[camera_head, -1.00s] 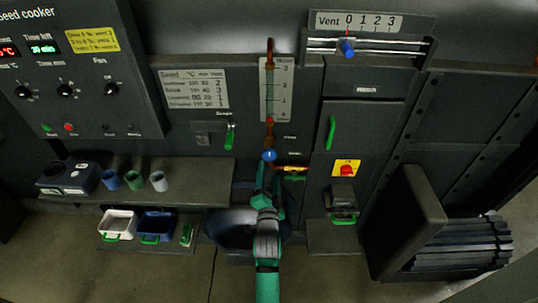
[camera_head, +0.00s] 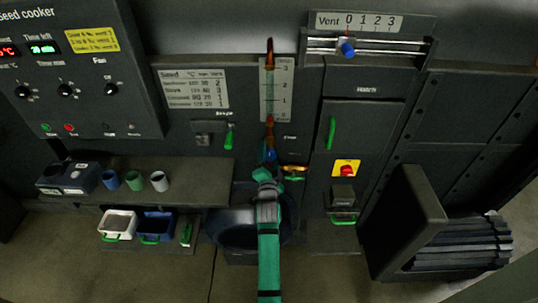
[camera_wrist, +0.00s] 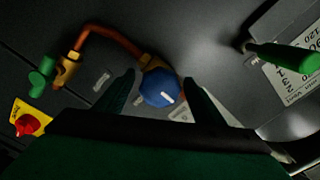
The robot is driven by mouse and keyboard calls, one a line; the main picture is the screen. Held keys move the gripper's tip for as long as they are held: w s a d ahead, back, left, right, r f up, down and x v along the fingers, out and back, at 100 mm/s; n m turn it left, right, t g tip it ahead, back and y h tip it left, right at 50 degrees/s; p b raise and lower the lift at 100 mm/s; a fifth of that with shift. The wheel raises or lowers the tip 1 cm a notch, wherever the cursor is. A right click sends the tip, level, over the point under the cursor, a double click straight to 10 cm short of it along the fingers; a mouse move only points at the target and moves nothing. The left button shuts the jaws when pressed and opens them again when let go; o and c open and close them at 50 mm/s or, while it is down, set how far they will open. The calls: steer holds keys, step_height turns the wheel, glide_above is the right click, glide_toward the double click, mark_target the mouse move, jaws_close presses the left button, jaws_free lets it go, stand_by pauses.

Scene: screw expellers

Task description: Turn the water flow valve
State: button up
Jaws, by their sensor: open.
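The water flow valve has a round blue knob with a white mark. In the wrist view the blue knob (camera_wrist: 159,88) sits on a brass fitting on a copper pipe (camera_wrist: 112,39). My gripper (camera_wrist: 160,82) is open, with one dark finger on each side of the knob; I cannot tell whether either touches it. In the head view the knob (camera_head: 269,155) shows just above my gripper (camera_head: 266,170), partly covered by it. The graduated water gauge (camera_head: 268,90) stands above the knob.
A green valve handle (camera_wrist: 41,77) and a red button on yellow (camera_wrist: 31,122) are near in the wrist view. A green lever (camera_head: 229,137) is left of the gauge. A shelf (camera_head: 205,180) with cups is at left. A dark bin (camera_head: 225,228) lies below my arm.

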steer(key=c, duration=1.1)
steer(key=n, duration=0.8)
steer(key=shift+n, duration=0.3)
steer(key=n, duration=1.3)
